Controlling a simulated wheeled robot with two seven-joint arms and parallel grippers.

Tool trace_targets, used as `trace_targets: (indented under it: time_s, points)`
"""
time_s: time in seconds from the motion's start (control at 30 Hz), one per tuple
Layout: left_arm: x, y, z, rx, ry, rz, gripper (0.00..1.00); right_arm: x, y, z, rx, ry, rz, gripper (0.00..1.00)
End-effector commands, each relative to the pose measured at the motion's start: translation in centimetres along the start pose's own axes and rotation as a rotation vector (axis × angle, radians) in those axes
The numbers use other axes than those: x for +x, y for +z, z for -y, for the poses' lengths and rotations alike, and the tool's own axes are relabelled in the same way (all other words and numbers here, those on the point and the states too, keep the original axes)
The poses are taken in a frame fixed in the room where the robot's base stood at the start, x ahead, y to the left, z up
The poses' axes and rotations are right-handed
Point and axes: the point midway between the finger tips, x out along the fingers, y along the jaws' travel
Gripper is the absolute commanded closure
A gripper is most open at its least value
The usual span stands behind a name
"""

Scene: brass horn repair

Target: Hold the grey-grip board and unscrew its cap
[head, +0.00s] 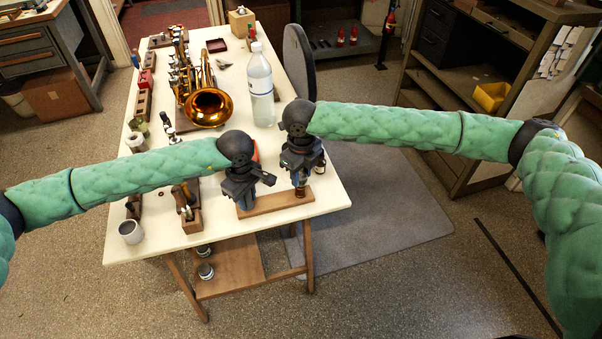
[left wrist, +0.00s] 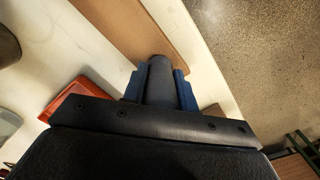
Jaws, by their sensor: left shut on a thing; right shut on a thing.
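The board (head: 275,203) is a flat brown wooden strip near the front right of the white table, also seen in the left wrist view (left wrist: 150,28). My left gripper (head: 246,201) is at its left end. In the left wrist view its blue fingers (left wrist: 160,88) are shut on the upright grey grip (left wrist: 159,72), one on each side. My right gripper (head: 299,179) is shut at the board's right end, over a copper-brown upright part (head: 300,192). The cap between its blue fingers is mostly hidden.
A brass horn (head: 207,106) and a clear bottle (head: 260,85) stand farther back on the table (head: 160,240). A grey cup (head: 131,232) is at the front left, with a wooden block (head: 192,222) nearer the middle. A red tray (left wrist: 78,98) is close to my left gripper.

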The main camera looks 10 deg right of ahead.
Motion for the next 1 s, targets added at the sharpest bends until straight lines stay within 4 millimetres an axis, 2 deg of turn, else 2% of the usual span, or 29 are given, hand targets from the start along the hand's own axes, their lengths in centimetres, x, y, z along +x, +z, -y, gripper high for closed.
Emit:
trace_targets:
  time_s: [0.2, 0.23, 0.33, 0.37, 0.73, 1.0]
  points:
    - [0.0, -0.1, 0.0, -0.001, -0.001, -0.001, 1.00, 0.0, 0.0, 0.1, -0.004, -0.001, -0.001, 0.93]
    - [0.0, -0.1, 0.0, -0.001, -0.001, -0.001, 1.00, 0.0, 0.0, 0.1, -0.010, -0.001, -0.001, 0.64]
    - [0.0, -0.1, 0.0, -0.001, -0.001, -0.001, 1.00, 0.0, 0.0, 0.1, -0.009, -0.001, -0.001, 0.44]
    - [0.0, -0.1, 0.0, -0.001, -0.001, -0.001, 1.00, 0.0, 0.0, 0.1, -0.009, 0.000, -0.001, 0.41]
    - [0.0, 0.0, 0.0, 0.000, 0.000, 0.000, 1.00, -0.2, 0.0, 0.0, -0.008, 0.000, 0.000, 0.41]
    - [0.0, 0.0, 0.0, 0.000, 0.000, 0.000, 1.00, -1.7, 0.0, 0.0, -0.008, 0.001, 0.000, 0.41]
